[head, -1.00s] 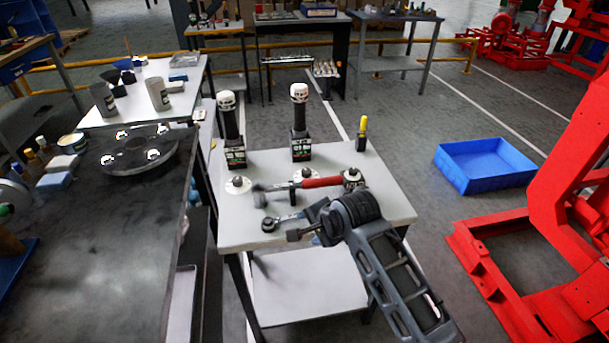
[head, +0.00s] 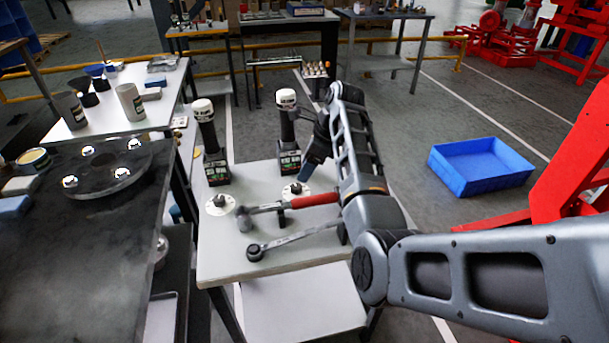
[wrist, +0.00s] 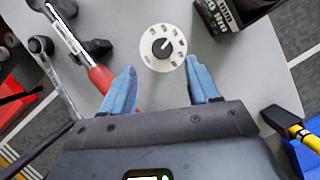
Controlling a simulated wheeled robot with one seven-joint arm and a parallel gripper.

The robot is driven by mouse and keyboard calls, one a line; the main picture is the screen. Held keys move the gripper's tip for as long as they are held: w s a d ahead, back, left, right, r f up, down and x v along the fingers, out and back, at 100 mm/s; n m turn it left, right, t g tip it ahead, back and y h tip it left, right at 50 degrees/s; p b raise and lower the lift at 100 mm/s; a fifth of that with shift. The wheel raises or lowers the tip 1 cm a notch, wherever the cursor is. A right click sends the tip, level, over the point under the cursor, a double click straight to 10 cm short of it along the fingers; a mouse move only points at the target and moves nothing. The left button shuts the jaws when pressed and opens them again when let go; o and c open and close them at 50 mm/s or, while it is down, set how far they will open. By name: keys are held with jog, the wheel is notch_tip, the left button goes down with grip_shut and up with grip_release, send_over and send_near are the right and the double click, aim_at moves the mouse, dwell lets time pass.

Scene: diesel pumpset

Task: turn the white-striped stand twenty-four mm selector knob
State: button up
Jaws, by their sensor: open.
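A round white dial (wrist: 163,62) with dark marks carries a black selector knob (wrist: 163,47) with a white pointer stripe, in the wrist view. My gripper (wrist: 160,66) is open, its blue fingers on either side of the dial's near edge, apart from the knob. In the head view my gripper (head: 312,160) is above the table by the middle dial (head: 297,190), partly hidden by my arm. Another dial (head: 220,204) is to its left. A black box marked "mm" (wrist: 222,14) stands beside the dial in the wrist view; its number is not clear.
A red-handled hammer (head: 300,201) and a ratchet wrench (head: 290,239) lie in front of the dials. Two upright white-capped tools (head: 206,135) (head: 287,125) stand behind. A yellow-handled tool (wrist: 303,135) is at right in the wrist view. A blue bin (head: 480,165) is on the floor.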

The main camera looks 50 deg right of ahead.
aim_at(297, 186)
jog(key=shift+d+x, duration=0.1)
jog(key=shift+x, duration=1.8)
jog(key=shift+d+x, duration=0.15)
jog(key=shift+x, duration=1.8)
jog(key=shift+s, duration=0.1)
jog(key=shift+c, duration=0.3)
jog(key=c, duration=1)
